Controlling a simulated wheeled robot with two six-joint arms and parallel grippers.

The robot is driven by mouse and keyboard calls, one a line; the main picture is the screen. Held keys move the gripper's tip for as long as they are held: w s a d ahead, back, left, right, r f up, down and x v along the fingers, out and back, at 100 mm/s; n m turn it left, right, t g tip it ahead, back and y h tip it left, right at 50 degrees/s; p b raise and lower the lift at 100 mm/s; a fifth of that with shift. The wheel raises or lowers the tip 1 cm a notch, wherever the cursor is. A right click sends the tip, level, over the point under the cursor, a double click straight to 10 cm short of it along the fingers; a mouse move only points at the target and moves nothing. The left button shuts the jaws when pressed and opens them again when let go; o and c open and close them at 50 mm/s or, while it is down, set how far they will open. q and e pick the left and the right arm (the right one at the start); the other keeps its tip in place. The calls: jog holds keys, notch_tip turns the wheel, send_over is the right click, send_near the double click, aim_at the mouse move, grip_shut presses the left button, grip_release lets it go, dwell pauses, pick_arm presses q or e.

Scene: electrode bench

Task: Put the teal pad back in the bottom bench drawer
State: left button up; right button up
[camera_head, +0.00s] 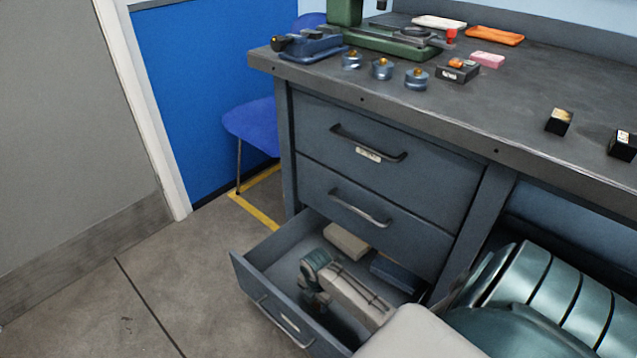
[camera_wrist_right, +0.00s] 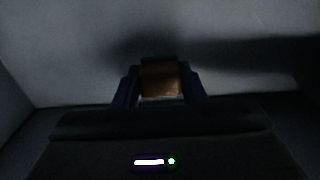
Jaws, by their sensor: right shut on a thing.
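The bottom bench drawer (camera_head: 262,302) is pulled open. My right arm reaches into it from the lower right, and my right gripper (camera_head: 314,288) is low inside it, pointing down. In the right wrist view the gripper (camera_wrist_right: 160,82) is shut on a small brownish block (camera_wrist_right: 160,80). The light there is very dim, and I cannot tell whether this block is the teal pad. I see no clearly teal pad elsewhere. The right wrist view shows a pale grey surface beyond the fingers. My left gripper is not in view.
A beige block (camera_head: 347,241) and a dark blue block (camera_head: 396,271) lie at the drawer's back. Two shut drawers (camera_head: 385,150) are above. The bench top (camera_head: 510,95) holds a pink pad (camera_head: 487,59), trays and several small items. A blue chair (camera_head: 250,125) stands left.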

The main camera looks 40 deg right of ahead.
notch_tip(320, 180, down, 3)
jog(key=shift+r+b, duration=0.1)
jog(key=shift+b, duration=0.3)
jog(key=shift+r, duration=0.1)
jog(key=o, duration=0.9)
jog(key=shift+o, duration=0.2)
